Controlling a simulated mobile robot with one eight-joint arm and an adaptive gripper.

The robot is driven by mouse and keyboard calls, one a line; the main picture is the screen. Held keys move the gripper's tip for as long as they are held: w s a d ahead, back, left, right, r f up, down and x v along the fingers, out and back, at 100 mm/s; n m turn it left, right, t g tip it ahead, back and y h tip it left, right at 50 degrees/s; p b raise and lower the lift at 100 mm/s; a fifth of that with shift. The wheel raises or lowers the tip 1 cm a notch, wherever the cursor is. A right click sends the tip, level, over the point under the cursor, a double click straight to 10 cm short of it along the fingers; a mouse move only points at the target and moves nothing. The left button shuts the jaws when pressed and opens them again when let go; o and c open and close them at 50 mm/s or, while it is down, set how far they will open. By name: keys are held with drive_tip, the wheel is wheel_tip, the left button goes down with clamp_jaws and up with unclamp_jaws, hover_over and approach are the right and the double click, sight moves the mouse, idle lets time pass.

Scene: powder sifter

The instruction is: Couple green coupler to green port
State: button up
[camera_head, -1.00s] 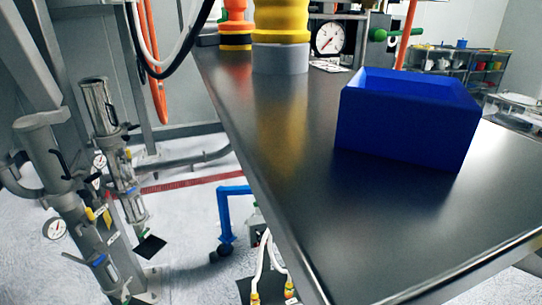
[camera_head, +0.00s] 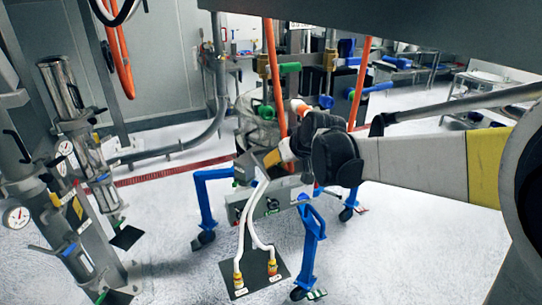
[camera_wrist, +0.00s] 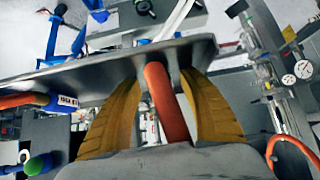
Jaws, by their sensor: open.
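My gripper (camera_wrist: 160,78) shows in the wrist view as two yellow fingers spread apart, with an orange hose (camera_wrist: 166,105) running between them. I cannot tell whether either finger touches the hose. In the head view my gripper (camera_head: 274,158) is beside a grey machine with blue legs, partly hidden by my wrist. A small green part (camera_head: 265,112) shows by an orange hose above the machine, and a green handle-like part (camera_head: 290,67) is higher up. A green round part (camera_wrist: 38,165) is at the lower left in the wrist view. I cannot tell which is the coupler or the port.
A blue coupler (camera_wrist: 62,102) on an orange hose lies left of my fingers. A grey metal edge (camera_wrist: 110,75) crosses just beyond them. White hoses (camera_head: 241,235) run to the floor plate. Steel columns with gauges (camera_head: 66,148) stand at left.

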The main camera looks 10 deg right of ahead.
clamp_jaws()
drive_tip(key=shift+r+p, duration=2.5)
drive_tip(key=shift+r, duration=0.6)
